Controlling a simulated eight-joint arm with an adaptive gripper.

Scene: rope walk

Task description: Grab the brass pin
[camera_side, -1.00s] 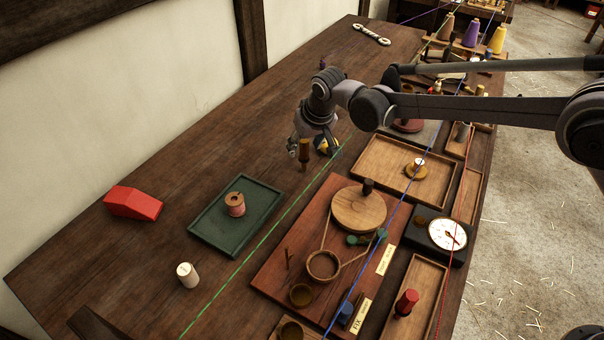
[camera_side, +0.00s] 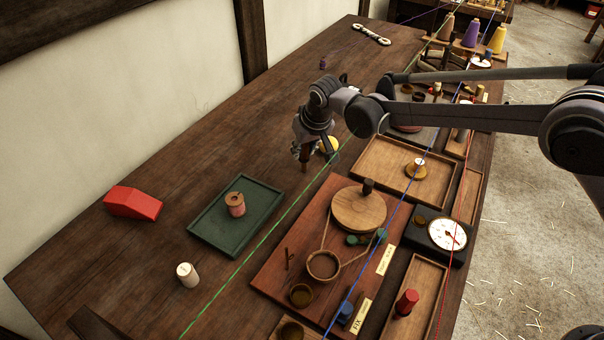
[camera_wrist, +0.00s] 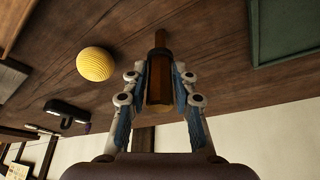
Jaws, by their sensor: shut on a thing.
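The brass pin (camera_wrist: 159,84) is a brown-gold upright peg with a thick body and a narrower end. It stands between the two fingers of my gripper (camera_wrist: 160,72), whose pads press on it from both sides. In the side view my gripper (camera_side: 308,148) points down over the bench, and only the lower part of the pin (camera_side: 305,166) shows under the fingers. The pin's foot appears at bench level; I cannot tell whether it is lifted.
A yellow ball (camera_wrist: 95,64) lies close beside my gripper. A green string (camera_side: 262,236) runs just to the right. A green tray (camera_side: 262,190) with a pink spool, a red block (camera_side: 133,202) and a white cylinder (camera_side: 187,274) lie at the left. A wooden tray (camera_side: 385,172) is at the right.

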